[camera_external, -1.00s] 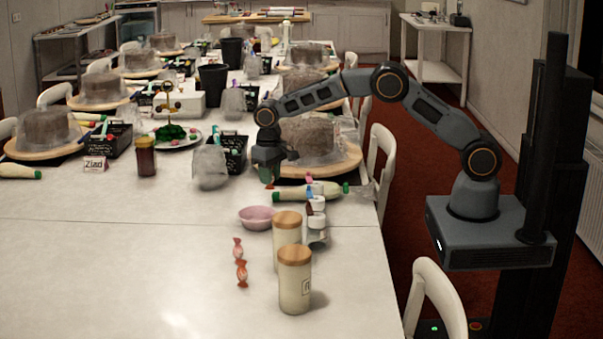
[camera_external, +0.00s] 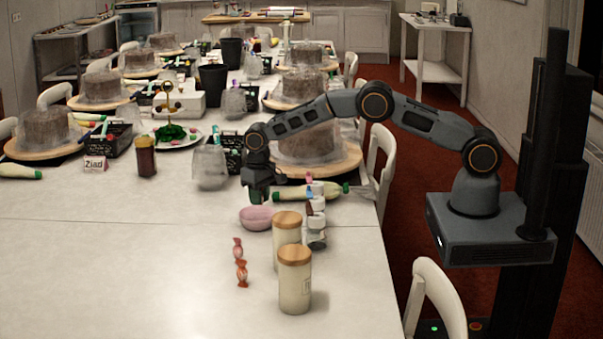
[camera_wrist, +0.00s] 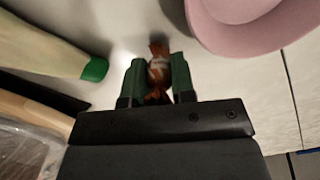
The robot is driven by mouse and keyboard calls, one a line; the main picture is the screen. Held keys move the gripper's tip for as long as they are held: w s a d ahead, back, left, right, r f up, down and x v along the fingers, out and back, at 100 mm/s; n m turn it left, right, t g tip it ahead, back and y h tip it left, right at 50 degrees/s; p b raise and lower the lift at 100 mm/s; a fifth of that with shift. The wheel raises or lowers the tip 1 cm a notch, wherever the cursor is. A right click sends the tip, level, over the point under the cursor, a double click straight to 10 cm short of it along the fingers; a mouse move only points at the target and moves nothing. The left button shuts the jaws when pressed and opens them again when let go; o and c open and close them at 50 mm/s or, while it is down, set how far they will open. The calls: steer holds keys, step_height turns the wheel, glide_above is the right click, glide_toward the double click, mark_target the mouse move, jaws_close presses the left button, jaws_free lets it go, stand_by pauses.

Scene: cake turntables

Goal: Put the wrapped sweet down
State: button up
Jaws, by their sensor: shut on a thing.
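My gripper (camera_wrist: 157,82) is shut on a wrapped sweet (camera_wrist: 158,68) with an orange-brown wrapper and a pale middle, seen between the green fingers in the wrist view. In the external view my gripper (camera_external: 258,194) is low over the white table, just behind the pink bowl (camera_external: 256,218). The held sweet cannot be made out there. I cannot tell whether it touches the table. Two other wrapped sweets, one pinkish (camera_external: 238,249) and one orange (camera_external: 242,273), lie on the table in front of the bowl.
The pink bowl (camera_wrist: 238,42) is close on the right in the wrist view. A green-tipped pale bottle (camera_external: 315,192) lies right of my gripper. Small bottles and two wooden-lidded jars (camera_external: 294,285) stand nearer. A covered cake on a turntable is behind. The left front table is clear.

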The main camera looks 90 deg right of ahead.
steer(key=shift+f, duration=0.15)
steer(key=o, duration=0.9)
step_height(320, 180, up, 12)
steer(key=shift+r, duration=0.15)
steer(key=s+a+r+n+t, duration=0.1)
steer(key=s+a+r+n, duration=0.15)
steer(key=s+r, duration=0.45)
steer(key=s+a+r+n+t, duration=0.1)
steer(key=s+a+r, duration=0.35)
steer(key=s, duration=0.35)
steer(key=s+a+f+n, duration=0.1)
steer(key=s+f+n, duration=0.1)
steer(key=s, duration=0.8)
steer(key=s+a+f+n+t, duration=0.1)
steer(key=s+a, duration=0.1)
steer(key=s, duration=0.8)
steer(key=shift+s+a+f+n, duration=0.15)
steer(key=shift+s+f+n, duration=0.2)
steer(key=shift+s+f, duration=0.05)
